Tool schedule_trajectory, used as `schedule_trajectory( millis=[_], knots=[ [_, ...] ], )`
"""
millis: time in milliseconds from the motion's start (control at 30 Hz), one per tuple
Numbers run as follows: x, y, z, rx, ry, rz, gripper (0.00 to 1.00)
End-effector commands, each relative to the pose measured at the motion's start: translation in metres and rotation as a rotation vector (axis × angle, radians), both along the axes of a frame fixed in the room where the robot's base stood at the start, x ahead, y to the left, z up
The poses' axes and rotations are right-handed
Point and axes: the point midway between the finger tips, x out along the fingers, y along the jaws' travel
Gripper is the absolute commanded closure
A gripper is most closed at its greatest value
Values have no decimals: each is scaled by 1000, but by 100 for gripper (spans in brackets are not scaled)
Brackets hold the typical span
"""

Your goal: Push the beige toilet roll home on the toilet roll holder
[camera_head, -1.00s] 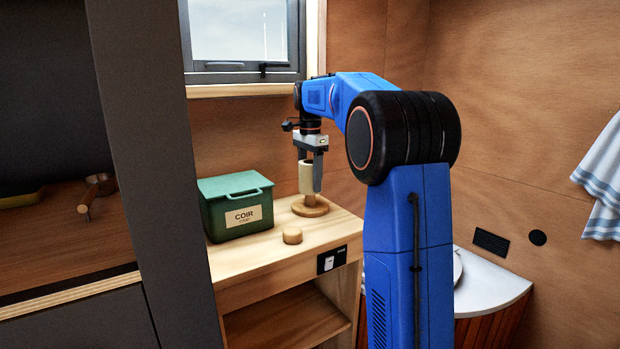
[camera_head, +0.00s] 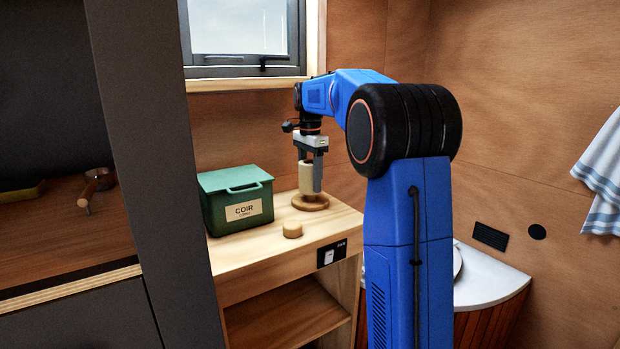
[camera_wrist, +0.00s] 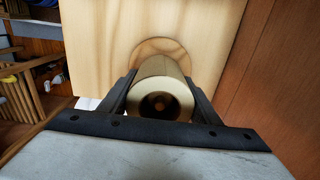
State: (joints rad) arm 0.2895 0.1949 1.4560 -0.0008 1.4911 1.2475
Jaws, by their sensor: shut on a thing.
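The beige toilet roll (camera_head: 306,179) stands upright on the toilet roll holder, whose round wooden base (camera_head: 311,204) is on the counter. My gripper (camera_head: 311,184) points down from above, shut on the roll with a finger on either side. In the wrist view I look down on the roll's end (camera_wrist: 160,92), between the dark fingers. A brown round shape, which looks like the holder's post (camera_wrist: 161,103), shows inside its core. The base (camera_wrist: 160,45) shows partly beyond the roll. The roll's lower end is close to the base; I cannot tell whether they touch.
A green lidded box (camera_head: 222,212) labelled COIR stands left of the holder on the wooden counter (camera_head: 262,252). A small wooden disc (camera_head: 292,229) lies in front of the holder. The wooden wall (camera_head: 345,165) is close behind and right.

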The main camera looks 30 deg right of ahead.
Motion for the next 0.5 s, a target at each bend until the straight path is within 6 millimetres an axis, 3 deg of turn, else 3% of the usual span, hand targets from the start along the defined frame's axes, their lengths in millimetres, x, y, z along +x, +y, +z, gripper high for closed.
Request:
schedule_trajectory(
  millis=[500],
  knots=[
    [0, 0, -10, 0, -1, 0, 67]
  ],
)
